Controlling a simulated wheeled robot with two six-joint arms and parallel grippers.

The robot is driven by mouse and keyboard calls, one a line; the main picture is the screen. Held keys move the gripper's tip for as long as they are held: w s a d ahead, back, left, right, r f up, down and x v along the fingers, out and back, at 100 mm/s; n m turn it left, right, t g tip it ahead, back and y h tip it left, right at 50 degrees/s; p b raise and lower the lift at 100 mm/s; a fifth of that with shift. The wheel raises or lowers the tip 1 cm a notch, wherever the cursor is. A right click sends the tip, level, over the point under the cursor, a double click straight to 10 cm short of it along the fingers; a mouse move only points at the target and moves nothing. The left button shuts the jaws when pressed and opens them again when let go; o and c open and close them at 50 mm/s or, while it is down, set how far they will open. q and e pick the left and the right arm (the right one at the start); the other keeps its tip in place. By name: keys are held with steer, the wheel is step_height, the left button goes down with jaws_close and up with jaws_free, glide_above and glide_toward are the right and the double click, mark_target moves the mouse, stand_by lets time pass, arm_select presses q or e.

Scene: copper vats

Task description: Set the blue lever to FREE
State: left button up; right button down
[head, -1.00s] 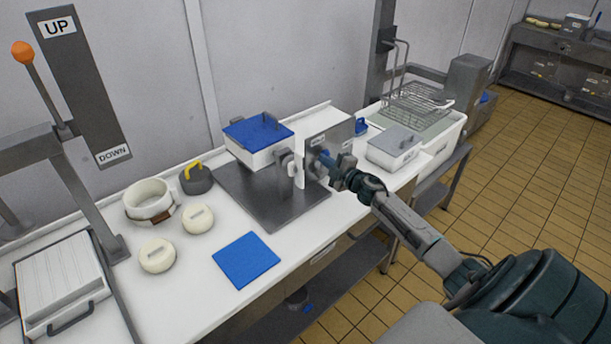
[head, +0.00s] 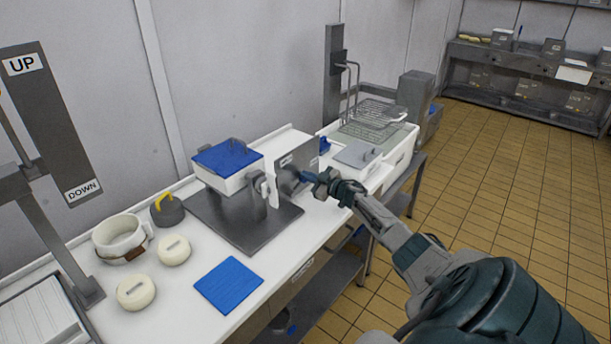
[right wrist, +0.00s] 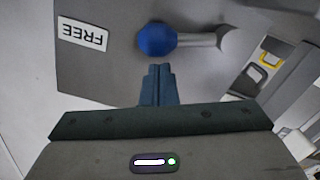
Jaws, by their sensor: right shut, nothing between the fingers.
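The blue lever shows in the right wrist view as a round blue knob (right wrist: 157,40) on a pale grey shaft running right to its pivot. The knob end points toward the white FREE label (right wrist: 82,34), which looks upside down there. The lever is on a grey panel (right wrist: 110,75), which also shows in the head view (head: 299,153). My right gripper (right wrist: 157,72) is shut and empty, its fingertips just below the knob in that picture; contact cannot be told. In the head view my right gripper (head: 304,177) is at the panel's front, where the knob is not clear. My left gripper is not in view.
A blue-lidded white box (head: 226,160) stands on a grey plate left of the panel. A grey-lidded container (head: 358,155) and a wire basket (head: 375,115) are to the right. A blue mat (head: 228,285) and cream rounds (head: 174,250) lie on the white counter.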

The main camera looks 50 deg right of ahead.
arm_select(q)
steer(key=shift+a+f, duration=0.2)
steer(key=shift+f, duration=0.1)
arm_select(e)
steer(key=shift+d+f, duration=0.25)
steer(key=shift+r+p, duration=0.3)
steer(key=shift+r, duration=0.2)
steer(key=r+p, duration=0.2)
steer(key=a+r+p, duration=0.1)
steer(key=shift+s+r+p, duration=0.25)
steer(key=shift+s+p, duration=0.1)
arm_select(q)
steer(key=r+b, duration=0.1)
steer(key=b, duration=0.2)
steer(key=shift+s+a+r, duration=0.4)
arm_select(e)
steer(key=s, duration=1)
steer(key=shift+d+f, duration=0.15)
steer(key=shift+f, duration=0.05)
steer(key=shift+s, duration=0.1)
